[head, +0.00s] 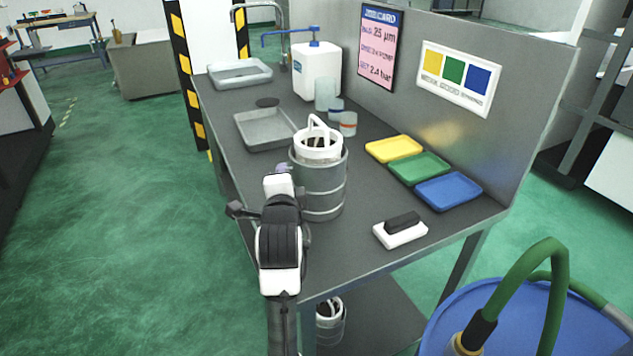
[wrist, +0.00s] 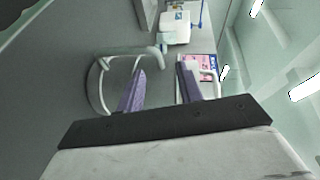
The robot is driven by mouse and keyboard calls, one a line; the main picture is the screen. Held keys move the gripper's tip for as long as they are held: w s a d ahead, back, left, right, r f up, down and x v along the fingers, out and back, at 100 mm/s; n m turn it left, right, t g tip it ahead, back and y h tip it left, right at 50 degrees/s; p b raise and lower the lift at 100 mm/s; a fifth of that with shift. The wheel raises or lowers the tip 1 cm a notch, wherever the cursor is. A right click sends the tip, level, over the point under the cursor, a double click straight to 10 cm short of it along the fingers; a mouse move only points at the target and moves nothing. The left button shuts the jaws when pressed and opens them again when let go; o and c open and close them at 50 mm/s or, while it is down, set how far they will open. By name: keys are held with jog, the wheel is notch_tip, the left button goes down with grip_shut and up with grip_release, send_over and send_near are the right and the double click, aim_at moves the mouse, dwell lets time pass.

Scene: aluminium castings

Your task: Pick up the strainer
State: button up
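The strainer (head: 318,146) is white, with a round rim and an upright loop handle. In the head view it sits in the top of a grey metal pot (head: 322,190) on the bench. In the wrist view a white curved rim and handle (wrist: 97,83) show at the left and centre, close to my fingers. My gripper (head: 282,168) is at the left of the pot, near the strainer's height. In the wrist view its two purple fingers (wrist: 161,70) are apart, with the end of a white bar near the gap. I cannot tell whether they touch it.
Behind the pot are a grey tray (head: 262,145), cups (head: 347,124) and a white canister (head: 316,72). Yellow, green and blue trays (head: 449,190) and a black-and-white block (head: 401,232) lie to the right. A panel closes the bench's back. A blue drum (head: 530,320) stands at front right.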

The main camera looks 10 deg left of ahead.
jog(key=shift+p+x, duration=0.75)
jog(key=shift+x, duration=1.6)
grip_shut()
